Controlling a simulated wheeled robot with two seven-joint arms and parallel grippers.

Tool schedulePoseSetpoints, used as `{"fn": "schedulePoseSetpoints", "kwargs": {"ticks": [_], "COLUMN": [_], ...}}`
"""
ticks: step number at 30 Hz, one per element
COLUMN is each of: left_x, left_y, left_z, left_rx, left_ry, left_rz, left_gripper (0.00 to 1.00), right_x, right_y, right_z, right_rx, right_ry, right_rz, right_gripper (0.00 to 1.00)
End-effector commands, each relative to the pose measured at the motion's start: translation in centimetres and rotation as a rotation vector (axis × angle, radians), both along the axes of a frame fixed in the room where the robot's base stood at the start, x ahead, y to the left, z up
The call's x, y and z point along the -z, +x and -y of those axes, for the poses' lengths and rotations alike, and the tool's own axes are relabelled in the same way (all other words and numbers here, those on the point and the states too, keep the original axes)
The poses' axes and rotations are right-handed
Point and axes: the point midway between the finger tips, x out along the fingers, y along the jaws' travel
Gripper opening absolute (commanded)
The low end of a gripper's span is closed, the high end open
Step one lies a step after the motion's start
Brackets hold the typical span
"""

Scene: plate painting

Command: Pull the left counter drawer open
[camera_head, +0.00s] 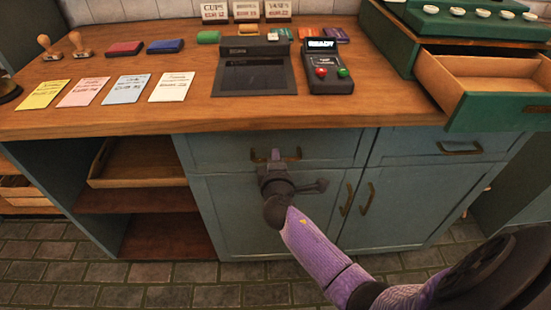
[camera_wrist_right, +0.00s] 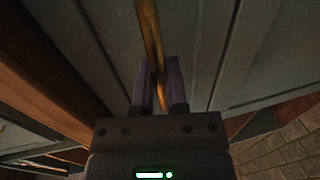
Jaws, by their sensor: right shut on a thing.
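The left counter drawer (camera_head: 335,147) is a blue-grey front under the wooden countertop. It sits flush with the cabinet, so it looks closed. Its brass handle (camera_head: 259,155) is partly hidden by my right gripper (camera_head: 276,156). In the right wrist view the handle (camera_wrist_right: 151,35) runs between the two purple fingers of the right gripper (camera_wrist_right: 159,90), which are shut on it. My left gripper is not in view.
The right counter drawer (camera_head: 440,147) and cabinet doors with brass handles (camera_head: 367,198) are closed. An open wooden drawer (camera_head: 490,85) juts out above the counter at right. A card terminal (camera_head: 328,73), a dark tray device (camera_head: 255,70) and coloured cards (camera_head: 125,88) lie on the countertop. Open shelves (camera_head: 150,165) stand left.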

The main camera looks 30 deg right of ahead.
Motion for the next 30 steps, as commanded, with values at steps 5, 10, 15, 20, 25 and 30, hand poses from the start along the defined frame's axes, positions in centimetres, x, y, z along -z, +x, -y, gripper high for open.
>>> {"fn": "schedulePoseSetpoints", "kwargs": {"ticks": [5,10,15,20,25,30], "left_x": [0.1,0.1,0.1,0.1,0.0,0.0], "left_y": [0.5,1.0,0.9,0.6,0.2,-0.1], "left_z": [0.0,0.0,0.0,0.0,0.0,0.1], "left_rx": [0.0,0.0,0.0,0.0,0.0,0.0], "left_ry": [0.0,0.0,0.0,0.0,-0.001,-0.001], "left_rz": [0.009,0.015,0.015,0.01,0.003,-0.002], "left_gripper": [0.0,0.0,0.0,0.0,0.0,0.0], "right_x": [0.0,0.0,0.0,0.1,0.1,0.1], "right_y": [0.0,0.0,0.0,0.0,0.0,0.0], "right_z": [0.0,0.0,0.0,-0.1,-0.1,-0.1], "right_rx": [-0.001,-0.001,-0.001,-0.001,-0.001,-0.001], "right_ry": [0.001,0.001,0.001,0.001,0.001,0.001], "right_rz": [-0.001,-0.001,-0.001,-0.001,-0.001,-0.001], "right_gripper": [0.0,0.0,0.0,0.0,0.0,0.0]}}
